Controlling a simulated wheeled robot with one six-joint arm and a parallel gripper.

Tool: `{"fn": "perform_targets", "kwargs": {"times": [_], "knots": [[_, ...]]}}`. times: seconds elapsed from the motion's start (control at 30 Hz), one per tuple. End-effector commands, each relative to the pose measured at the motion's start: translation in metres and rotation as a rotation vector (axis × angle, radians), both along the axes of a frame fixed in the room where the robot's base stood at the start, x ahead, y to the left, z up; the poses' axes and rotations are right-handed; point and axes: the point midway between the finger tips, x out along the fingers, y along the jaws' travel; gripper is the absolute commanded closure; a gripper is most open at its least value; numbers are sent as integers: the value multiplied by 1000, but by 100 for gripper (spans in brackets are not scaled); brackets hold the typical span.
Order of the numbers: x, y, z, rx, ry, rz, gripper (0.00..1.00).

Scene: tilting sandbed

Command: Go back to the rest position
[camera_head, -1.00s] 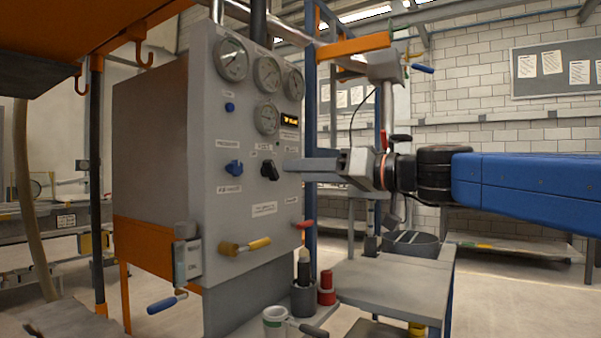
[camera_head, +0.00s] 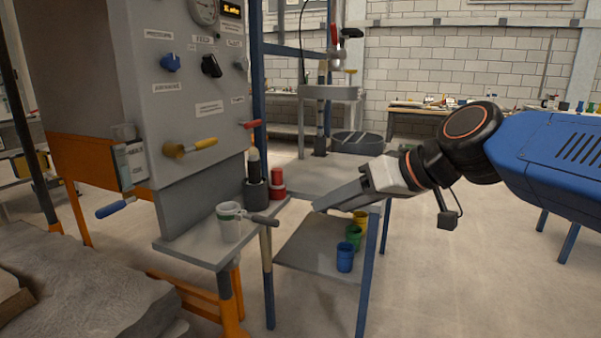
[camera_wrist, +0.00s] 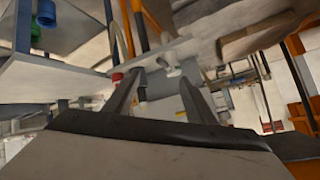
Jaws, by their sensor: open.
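My gripper (camera_head: 318,206) hangs over the grey side table, in front of its near edge, pointing left and slightly down. In the wrist view my gripper (camera_wrist: 158,82) shows two fingers spread apart with nothing between them. The grey control panel (camera_head: 205,95) stands to the left, apart from my gripper. It carries a blue knob (camera_head: 170,63), a black knob (camera_head: 211,66), a yellow-handled lever (camera_head: 204,144) and a red-handled lever (camera_head: 251,124).
A white mug (camera_head: 229,226) stands on the panel's shelf (camera_head: 185,252). A black cylinder and red cups (camera_head: 277,182) stand behind it. Blue (camera_head: 345,258), green and yellow cups sit on the lower shelf. A sandbed (camera_head: 80,290) lies at lower left.

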Motion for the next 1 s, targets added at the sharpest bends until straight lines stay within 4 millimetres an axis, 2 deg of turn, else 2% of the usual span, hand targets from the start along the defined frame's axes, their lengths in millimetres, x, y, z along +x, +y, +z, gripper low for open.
{"fn": "perform_targets", "kwargs": {"times": [0.03,0.1,0.3,0.4,0.5,0.6,0.7,1.0], "knots": [[-11,-19,-22,-41,32,-40,50],[-27,-45,-53,-101,83,-99,50],[-76,-120,-137,-268,216,-287,50],[-101,-155,-172,-345,270,-384,50],[-123,-183,-199,-409,309,-463,50],[-137,-202,-216,-451,334,-520,50],[-145,-212,-225,-474,345,-551,50],[-147,-214,-226,-478,347,-557,50]]}}
